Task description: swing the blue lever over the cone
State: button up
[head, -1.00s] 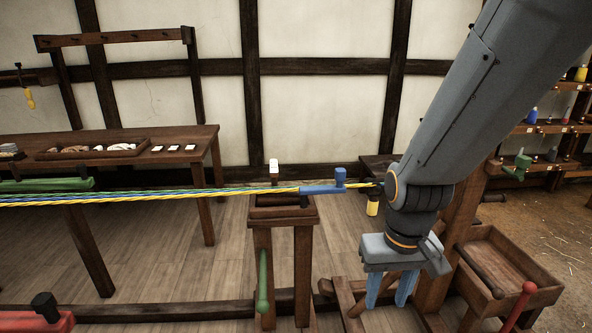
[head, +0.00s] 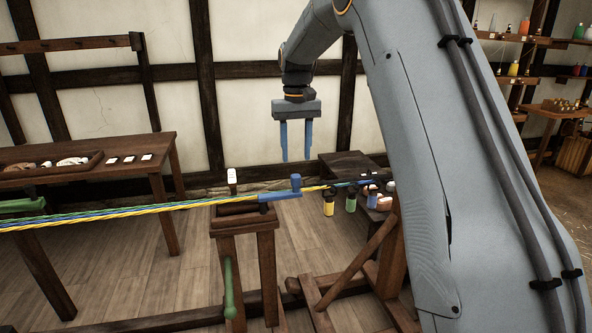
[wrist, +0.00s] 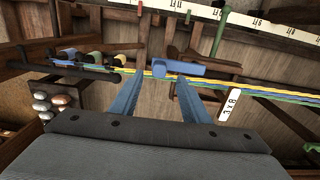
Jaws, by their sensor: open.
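The blue lever (head: 279,196) lies along the strands above the wooden stand, with an upright knob (head: 295,183) at its right end. The lever also shows in the wrist view (wrist: 186,69), just beyond my fingertips. My gripper (head: 296,155) is open and empty, fingers pointing down, a little above the knob in the head view. In the wrist view my gripper (wrist: 160,84) has the knob about between its fingers. I cannot make out the cone clearly; blue, green and yellow strands (head: 130,213) run to the lever from the left.
The wooden stand (head: 240,222) has a white tag on a post (head: 232,176) and a green handle (head: 228,285) at its side. Colored bobbins (head: 350,202) hang to the right of the lever. A table with a tray (head: 50,172) stands at the left.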

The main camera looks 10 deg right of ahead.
aim_at(296, 176)
jog(key=shift+w, duration=0.25)
jog(key=shift+f+p, duration=1.3)
jog(key=shift+f, duration=2.4)
grip_shut()
